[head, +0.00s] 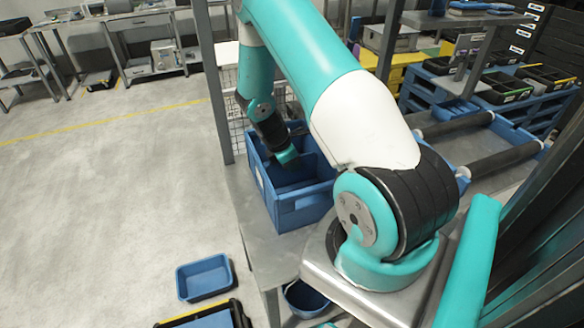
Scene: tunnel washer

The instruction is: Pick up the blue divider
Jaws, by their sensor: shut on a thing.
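A blue crate (302,207) stands on a grey metal table below my arm. My gripper (287,156) points down into the crate, at its inner left side. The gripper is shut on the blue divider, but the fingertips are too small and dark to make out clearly. The divider is the same blue as the crate, so I cannot tell its outline from the crate's inner walls. My arm hides the right part of the crate.
A metal post (213,85) rises close to the crate's left. A blue tray (203,277) lies at lower left, with a dark blue bucket (306,298) near the table. A roller conveyor (480,150) is at right. The floor at left is clear.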

